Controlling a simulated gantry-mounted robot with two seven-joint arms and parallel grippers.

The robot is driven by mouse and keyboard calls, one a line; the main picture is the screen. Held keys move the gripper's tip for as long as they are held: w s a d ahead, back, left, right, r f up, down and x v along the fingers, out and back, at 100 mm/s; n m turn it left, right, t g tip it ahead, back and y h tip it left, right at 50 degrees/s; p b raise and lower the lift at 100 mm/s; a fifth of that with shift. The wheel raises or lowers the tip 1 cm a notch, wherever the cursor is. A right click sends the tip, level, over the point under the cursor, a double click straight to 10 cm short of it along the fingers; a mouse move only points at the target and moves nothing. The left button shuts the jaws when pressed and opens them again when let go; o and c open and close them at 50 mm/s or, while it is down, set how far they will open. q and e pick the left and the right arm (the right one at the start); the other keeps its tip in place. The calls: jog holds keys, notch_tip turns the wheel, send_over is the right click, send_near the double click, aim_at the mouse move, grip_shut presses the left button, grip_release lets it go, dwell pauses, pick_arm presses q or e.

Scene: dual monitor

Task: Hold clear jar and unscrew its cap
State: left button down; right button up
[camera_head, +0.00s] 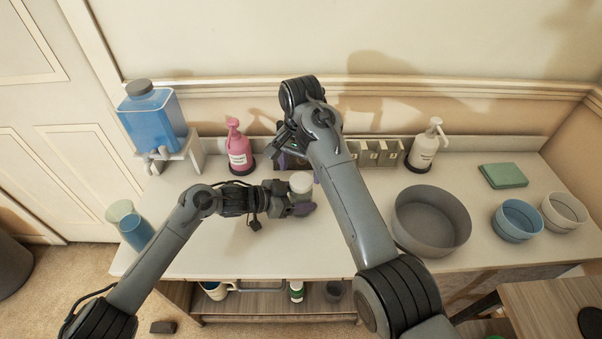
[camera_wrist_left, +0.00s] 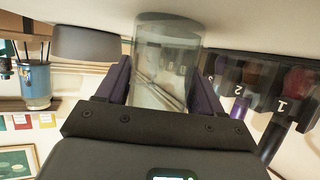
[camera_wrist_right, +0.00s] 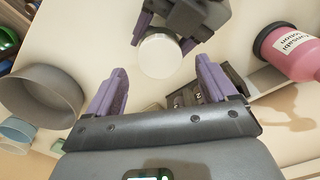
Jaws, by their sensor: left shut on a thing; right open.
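The clear jar (camera_wrist_left: 165,68) stands between the purple fingers of my left gripper (camera_wrist_left: 163,80) in the left wrist view, and they are shut on it. In the head view its pale cap (camera_head: 301,180) faces up above my left gripper (camera_head: 296,204). The round white cap (camera_wrist_right: 160,56) shows from above in the right wrist view, with my left gripper's fingers beside it. My right gripper (camera_wrist_right: 163,85) is open and empty, with the cap ahead of its fingertips and apart from them. In the head view my right forearm partly hides the right gripper.
A pink pump bottle (camera_head: 238,153) and a blue dispenser (camera_head: 152,118) stand at the back left. A white pump bottle (camera_head: 425,148) stands at the back right. A large grey bowl (camera_head: 432,222) sits right of my right arm. The counter (camera_head: 225,250) in front is clear.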

jog(key=shift+r, duration=0.5)
pick_arm(q)
jog(key=shift+c, duration=0.3)
grip_release()
jog(key=p+v, duration=0.2)
jog(key=v, duration=0.7)
jog(key=shift+a+r, duration=0.1)
pick_arm(e)
notch_tip(320, 180, up, 2)
jog(key=shift+r, duration=0.2)
pick_arm(q)
jog(key=shift+p+v, duration=0.3)
jog(key=shift+v, duration=0.5)
jog(key=shift+c, duration=0.4)
pick_arm(e)
jog(key=shift+r, duration=0.1)
